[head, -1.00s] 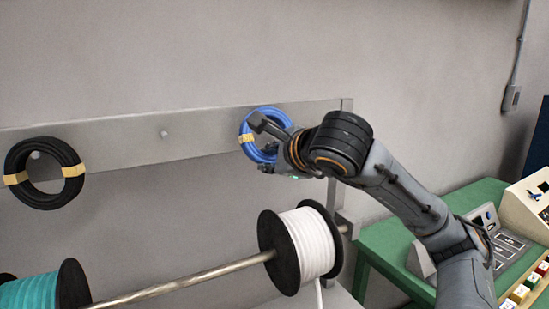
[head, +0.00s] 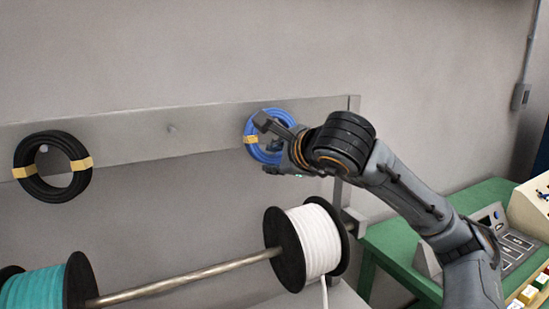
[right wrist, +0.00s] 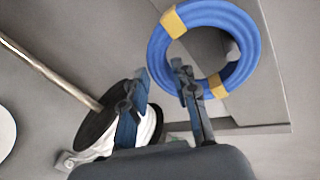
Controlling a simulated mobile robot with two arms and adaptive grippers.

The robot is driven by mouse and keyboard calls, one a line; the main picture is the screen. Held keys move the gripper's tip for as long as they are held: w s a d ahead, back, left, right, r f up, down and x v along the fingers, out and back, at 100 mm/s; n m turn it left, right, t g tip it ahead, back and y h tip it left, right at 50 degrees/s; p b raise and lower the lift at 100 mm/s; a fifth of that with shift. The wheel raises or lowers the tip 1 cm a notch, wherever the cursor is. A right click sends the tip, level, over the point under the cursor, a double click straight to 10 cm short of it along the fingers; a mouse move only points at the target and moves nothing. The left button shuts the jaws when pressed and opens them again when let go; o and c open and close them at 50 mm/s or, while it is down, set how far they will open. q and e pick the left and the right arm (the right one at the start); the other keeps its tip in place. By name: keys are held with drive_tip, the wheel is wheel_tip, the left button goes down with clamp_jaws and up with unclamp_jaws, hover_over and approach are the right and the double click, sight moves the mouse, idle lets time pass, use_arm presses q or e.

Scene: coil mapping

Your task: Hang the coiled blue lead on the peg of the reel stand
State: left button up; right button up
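The coiled blue lead (head: 249,124), bound with yellow tape, is upright against the right end of the reel stand's grey back plate (head: 215,145). In the right wrist view, a peg (right wrist: 233,49) shows inside the blue ring (right wrist: 254,45), close to its inner edge; the coil seems to hang on it. My right gripper (head: 268,146) is at the coil's right side. In the right wrist view its fingers (right wrist: 160,88) are spread apart, one overlapping the ring's lower edge and the other outside it. My left gripper is not in view.
A black coil (head: 30,178) hangs on the plate's left peg; the middle peg (head: 172,129) is bare. Below, a rod (head: 185,277) carries a white spool (head: 312,240) and a teal spool (head: 35,290). A green table (head: 395,245) with control boxes stands at right.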

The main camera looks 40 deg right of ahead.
drive_tip(key=shift+o, duration=0.7)
drive_tip(key=v, duration=1.1)
drive_tip(key=shift+s+r, duration=0.2)
drive_tip(key=shift+s, duration=0.1)
drive_tip(key=shift+s+a, duration=0.1)
drive_tip(key=shift+s, duration=0.15)
